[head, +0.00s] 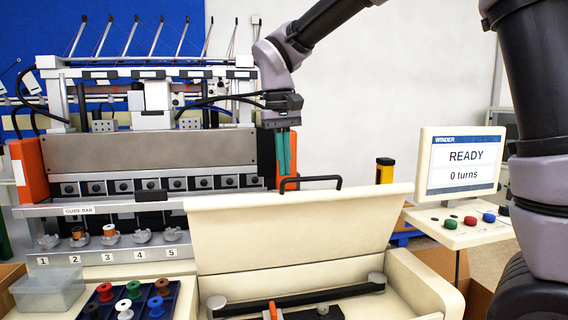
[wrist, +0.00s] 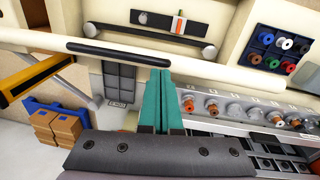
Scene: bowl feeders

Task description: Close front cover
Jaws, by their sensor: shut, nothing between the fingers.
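The cream front cover (head: 300,232) stands open, tilted up at the front of the winding machine. A black handle (head: 312,180) runs along its top edge. In the wrist view the cover's edge (wrist: 250,72) crosses the picture as a pale bar, with the handle (wrist: 118,52) left of the fingers. My gripper (head: 287,172) has teal fingers, shut and empty, pointing down near the handle's left end. In the wrist view my gripper (wrist: 172,73) overlaps the cover's edge; I cannot tell whether it touches.
The open bay below the cover holds a dark bar (head: 290,302). A spool tray (head: 130,300) and clear bin (head: 48,288) sit at left. The winder screen (head: 465,162) reads READY, 0 turns, above a button panel (head: 460,225) at right. A yellow-black post (head: 384,170) stands behind.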

